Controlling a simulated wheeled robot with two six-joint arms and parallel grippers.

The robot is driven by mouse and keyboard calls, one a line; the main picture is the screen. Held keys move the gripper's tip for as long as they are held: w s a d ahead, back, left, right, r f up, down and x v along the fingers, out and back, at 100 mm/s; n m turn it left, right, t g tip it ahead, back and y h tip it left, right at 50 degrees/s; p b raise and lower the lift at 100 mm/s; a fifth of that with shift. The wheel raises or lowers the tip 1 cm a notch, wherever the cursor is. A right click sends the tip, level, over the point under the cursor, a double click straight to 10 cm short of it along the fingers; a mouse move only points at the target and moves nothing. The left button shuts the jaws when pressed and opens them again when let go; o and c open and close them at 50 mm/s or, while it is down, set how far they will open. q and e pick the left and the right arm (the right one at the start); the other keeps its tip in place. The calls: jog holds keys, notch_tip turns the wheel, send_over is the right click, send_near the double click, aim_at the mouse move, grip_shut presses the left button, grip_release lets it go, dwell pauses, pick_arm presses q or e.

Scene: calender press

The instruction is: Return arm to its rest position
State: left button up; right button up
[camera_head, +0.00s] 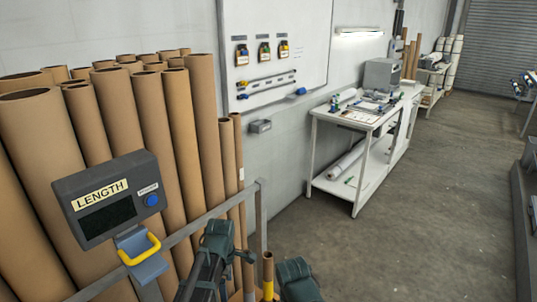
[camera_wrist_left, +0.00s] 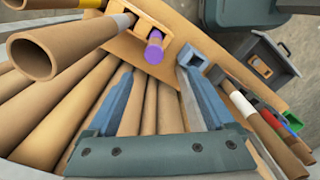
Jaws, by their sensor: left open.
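My left gripper (camera_head: 220,245) shows at the lower middle of the head view, in front of the rail of the tube rack (camera_head: 210,213). Its fingertips are hard to make out there. In the left wrist view the two blue-grey fingers of the gripper (camera_wrist_left: 158,72) stand wide apart, open. Nothing is clamped between them. Brown cardboard tubes (camera_wrist_left: 125,100) and a purple-ended tube (camera_wrist_left: 153,48) lie beyond the fingers.
Tall cardboard tubes (camera_head: 150,115) fill the left side. A grey LENGTH box (camera_head: 112,195) with a blue button and a yellow handle (camera_head: 139,248) stand in front of them. A white worktable (camera_head: 345,118) stands along the wall.

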pick_arm(q)
jog(key=s+d+m, duration=0.4)
jog(key=s+m, duration=0.2)
jog(key=m, duration=0.5)
jog(key=s+d+m+y, duration=0.1)
jog(key=s+d+m, duration=0.4)
jog(key=m, duration=0.5)
jog(key=shift+s+m, duration=0.4)
jog(key=shift+s, duration=0.55)
